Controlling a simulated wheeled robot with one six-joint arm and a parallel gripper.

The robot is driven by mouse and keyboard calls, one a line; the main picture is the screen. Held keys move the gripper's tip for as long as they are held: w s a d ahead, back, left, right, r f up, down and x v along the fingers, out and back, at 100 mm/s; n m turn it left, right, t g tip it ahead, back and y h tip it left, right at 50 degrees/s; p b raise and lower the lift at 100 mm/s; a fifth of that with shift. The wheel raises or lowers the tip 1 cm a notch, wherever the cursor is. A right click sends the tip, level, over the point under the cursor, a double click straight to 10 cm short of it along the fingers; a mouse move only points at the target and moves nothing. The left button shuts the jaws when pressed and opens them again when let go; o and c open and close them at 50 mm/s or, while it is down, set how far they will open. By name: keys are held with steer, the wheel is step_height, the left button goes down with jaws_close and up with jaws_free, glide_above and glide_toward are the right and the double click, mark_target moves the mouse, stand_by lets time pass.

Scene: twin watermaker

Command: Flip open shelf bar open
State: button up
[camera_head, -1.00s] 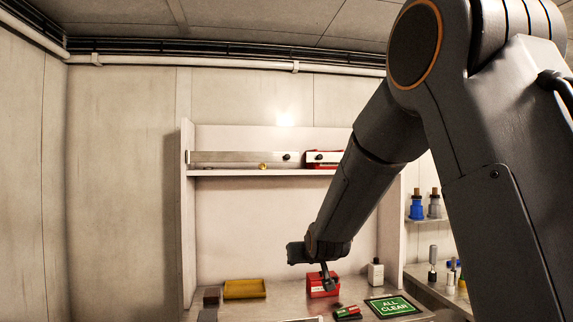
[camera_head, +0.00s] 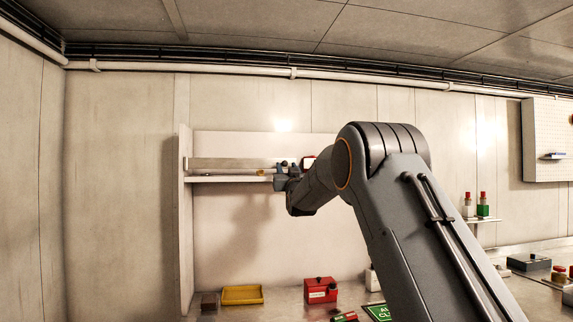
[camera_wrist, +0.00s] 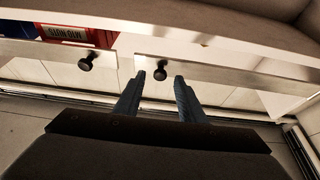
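A long, pale metal shelf bar (camera_head: 232,163) runs across the front of the upper shelf. It also shows in the wrist view (camera_wrist: 230,74). Its dark round knob (camera_wrist: 160,75) is near its end. My gripper (camera_wrist: 160,77) is open, with one finger on each side of this knob. I cannot tell whether the fingers touch it. In the head view my gripper (camera_head: 285,177) is at the shelf's front edge, right by the knob (camera_head: 284,163). A second bar (camera_wrist: 55,57) with its own knob (camera_wrist: 85,63) lies beside it; my arm mostly hides it in the head view.
Red and blue boxes (camera_wrist: 75,36) stand behind the second bar. A small yellow thing (camera_head: 261,172) is on the shelf edge (camera_head: 225,179). Below, a yellow tray (camera_head: 242,295) and a red box (camera_head: 320,291) stand on the counter. The space between shelf and counter is free.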

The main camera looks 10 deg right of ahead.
steer(key=shift+x, duration=0.8)
jaws_close()
